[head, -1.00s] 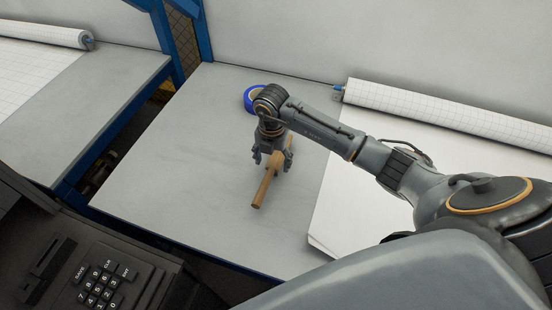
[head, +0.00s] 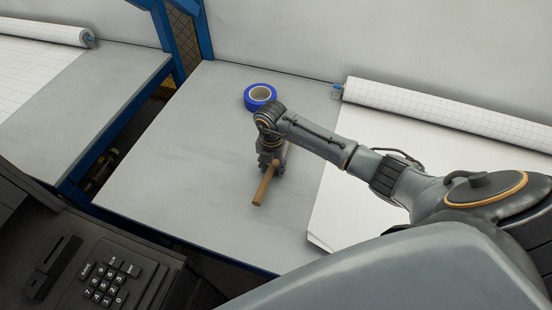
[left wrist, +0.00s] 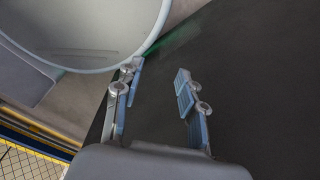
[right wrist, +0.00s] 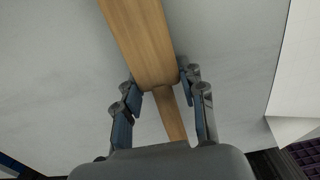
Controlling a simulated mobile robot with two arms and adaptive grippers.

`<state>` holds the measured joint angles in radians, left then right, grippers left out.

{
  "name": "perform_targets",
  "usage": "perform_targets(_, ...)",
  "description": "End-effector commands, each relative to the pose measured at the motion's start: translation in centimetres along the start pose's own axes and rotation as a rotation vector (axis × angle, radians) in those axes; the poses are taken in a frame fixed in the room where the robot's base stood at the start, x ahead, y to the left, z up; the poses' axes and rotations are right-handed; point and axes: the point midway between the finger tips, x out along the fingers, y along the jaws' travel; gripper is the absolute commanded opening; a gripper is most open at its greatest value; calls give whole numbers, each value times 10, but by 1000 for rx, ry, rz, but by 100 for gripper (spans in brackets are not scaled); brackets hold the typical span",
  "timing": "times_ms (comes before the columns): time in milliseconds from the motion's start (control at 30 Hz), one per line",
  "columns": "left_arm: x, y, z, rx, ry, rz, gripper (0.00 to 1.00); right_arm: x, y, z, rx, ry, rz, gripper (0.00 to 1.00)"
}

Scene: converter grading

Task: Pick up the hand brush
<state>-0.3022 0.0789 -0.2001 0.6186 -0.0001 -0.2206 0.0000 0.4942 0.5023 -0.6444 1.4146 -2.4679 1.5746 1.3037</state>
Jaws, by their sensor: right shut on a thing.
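The hand brush shows as a brown wooden handle (head: 264,187) in the head view, sticking out from my right gripper (head: 272,160) toward the front of the grey table. In the right wrist view the brush (right wrist: 140,38) has a wide wooden part at the top and a narrower part running down between the fingers. My right gripper (right wrist: 160,103) is shut on it, near where the wide part narrows. Bristles do not show. My left gripper (left wrist: 158,103) shows only in the left wrist view, open and empty, with its fingers well apart.
A blue tape roll (head: 260,92) lies on the table behind my right gripper. A gridded paper roll (head: 440,112) lies at the right, with white paper spread below it. A dark keypad machine (head: 95,265) stands front left. The table's left half (head: 165,150) is clear.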

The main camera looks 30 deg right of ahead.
Motion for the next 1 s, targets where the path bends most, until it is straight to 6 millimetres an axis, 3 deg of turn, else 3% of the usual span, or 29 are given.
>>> perform_targets(333, 6, 0, -2, 1, 4, 0, 40, -8, 1, 1, -1, -3, 4, 0)
perform_targets(500, 21, 0, -2, 1, 5, 0, 40, -31, 1, 2, -2, -7, 6, 0)
perform_targets(833, 31, 0, -2, 1, 7, -1, 40, -91, -22, -46, -4, -5, 5, 0)
perform_targets(1000, 40, 0, -1, 1, 6, -1, 40, -105, -36, -78, -4, -2, 4, 0)
